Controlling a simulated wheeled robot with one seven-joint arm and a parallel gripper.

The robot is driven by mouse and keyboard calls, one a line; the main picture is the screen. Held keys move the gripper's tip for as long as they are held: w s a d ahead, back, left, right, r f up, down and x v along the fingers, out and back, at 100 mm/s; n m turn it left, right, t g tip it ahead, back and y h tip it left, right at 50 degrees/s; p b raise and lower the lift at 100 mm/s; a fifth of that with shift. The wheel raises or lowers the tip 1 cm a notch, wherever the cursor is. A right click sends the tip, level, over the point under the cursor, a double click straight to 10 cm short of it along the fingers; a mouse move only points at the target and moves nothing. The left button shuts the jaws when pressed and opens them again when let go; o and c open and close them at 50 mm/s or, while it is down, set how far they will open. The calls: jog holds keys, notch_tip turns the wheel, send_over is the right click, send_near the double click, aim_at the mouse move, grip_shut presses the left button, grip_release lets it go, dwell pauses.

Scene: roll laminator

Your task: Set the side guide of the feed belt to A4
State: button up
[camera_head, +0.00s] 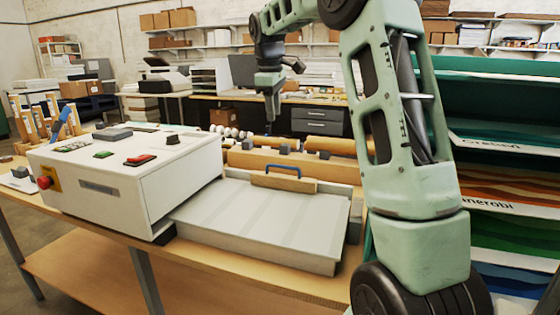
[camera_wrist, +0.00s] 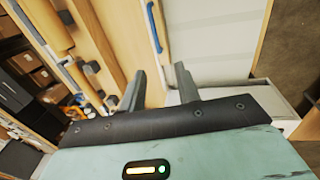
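The feed belt (camera_head: 265,222) is a flat pale grey bed to the right of the white laminator housing (camera_head: 130,175). The side guide (camera_head: 284,182) is a wooden bar along the belt's far edge, with a blue handle (camera_head: 283,168) on top. In the wrist view the blue handle (camera_wrist: 153,28) is ahead of the fingertips, beside the pale belt (camera_wrist: 210,40). My gripper (camera_head: 271,115) points down above and behind the guide. In the wrist view my gripper (camera_wrist: 160,75) has its two fingers apart with nothing between them. No A4 mark is readable.
Wooden rollers (camera_head: 325,145) and small grey blocks lie behind the belt. A rack of coloured sheets (camera_head: 510,190) stands at right. The space above the belt is clear.

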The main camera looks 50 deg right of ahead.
jog(key=d, duration=0.1)
send_near(280, 166)
jog(key=f, duration=0.2)
jog(key=d+f, duration=0.1)
jog(key=f, duration=0.4)
jog(key=shift+w+d+f, duration=0.2)
jog(key=shift+d+f, duration=0.05)
jog(key=shift+d, duration=0.1)
grip_shut()
jog(key=shift+a, duration=0.15)
